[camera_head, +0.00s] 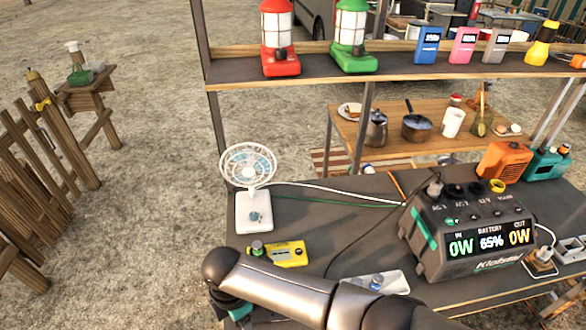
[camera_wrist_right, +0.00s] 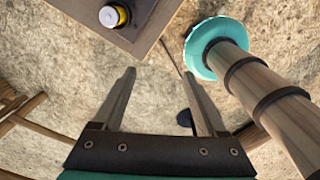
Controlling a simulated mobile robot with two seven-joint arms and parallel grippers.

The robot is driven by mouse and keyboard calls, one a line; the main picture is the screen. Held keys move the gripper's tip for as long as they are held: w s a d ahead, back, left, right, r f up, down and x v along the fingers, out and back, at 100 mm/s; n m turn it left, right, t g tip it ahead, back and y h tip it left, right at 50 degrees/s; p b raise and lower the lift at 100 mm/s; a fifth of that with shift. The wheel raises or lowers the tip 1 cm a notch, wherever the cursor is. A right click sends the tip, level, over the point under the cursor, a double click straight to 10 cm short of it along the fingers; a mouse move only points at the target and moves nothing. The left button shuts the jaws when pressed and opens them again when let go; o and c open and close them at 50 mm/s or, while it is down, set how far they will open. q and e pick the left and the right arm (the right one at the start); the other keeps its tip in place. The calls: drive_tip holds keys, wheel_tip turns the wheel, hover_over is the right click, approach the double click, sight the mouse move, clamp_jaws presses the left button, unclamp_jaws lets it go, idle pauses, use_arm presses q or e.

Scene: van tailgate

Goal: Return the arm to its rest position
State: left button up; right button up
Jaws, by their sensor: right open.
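My right gripper (camera_wrist_right: 158,73) shows in the right wrist view with its two fingers apart and nothing between them. Bare sandy ground lies behind the fingers. In the head view, one of my arm links crosses the bottom of the picture, in front of the near edge of the dark table (camera_head: 330,225). Neither gripper shows in the head view. My left gripper is in no view.
A white fan (camera_head: 254,208), a yellow device (camera_head: 288,254) and a power station (camera_head: 470,245) stand on the table. A shelf (camera_head: 400,66) carries red (camera_head: 280,40) and green (camera_head: 352,38) lanterns. In the wrist view, a jar (camera_wrist_right: 113,15) sits on a board (camera_wrist_right: 140,38).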

drive_tip(key=s+a+r+m+y, duration=0.2)
drive_tip(key=s+r+m+y, duration=0.2)
drive_tip(key=s+m, duration=0.3)
drive_tip(key=s+d+r+m+t+h, duration=0.1)
drive_tip(key=d+r+m, duration=0.1)
drive_tip(key=d+m, duration=0.6)
drive_tip(key=s+d+r+m+t+h, duration=0.1)
drive_tip(key=s+d+r+m+h, duration=0.15)
drive_tip(key=d, duration=0.95)
drive_tip(key=d+r+m+t+h, duration=0.1)
drive_tip(key=d+m+t, duration=0.1)
drive_tip(key=d+m, duration=0.6)
wheel_tip(320, 180, down, 31)
drive_tip(key=s+d+n+g+b, duration=0.2)
drive_tip(key=b, duration=0.6)
use_arm(q)
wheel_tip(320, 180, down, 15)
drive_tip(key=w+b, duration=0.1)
drive_tip(key=b, duration=0.5)
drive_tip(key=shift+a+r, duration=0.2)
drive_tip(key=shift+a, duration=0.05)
use_arm(e)
drive_tip(key=s+d+f+g, duration=0.1)
drive_tip(key=s+d+f, duration=0.1)
drive_tip(key=s+f, duration=1.3)
wheel_tip(320, 180, down, 5)
drive_tip(key=shift+s+r, duration=0.2)
drive_tip(key=shift+s, duration=0.1)
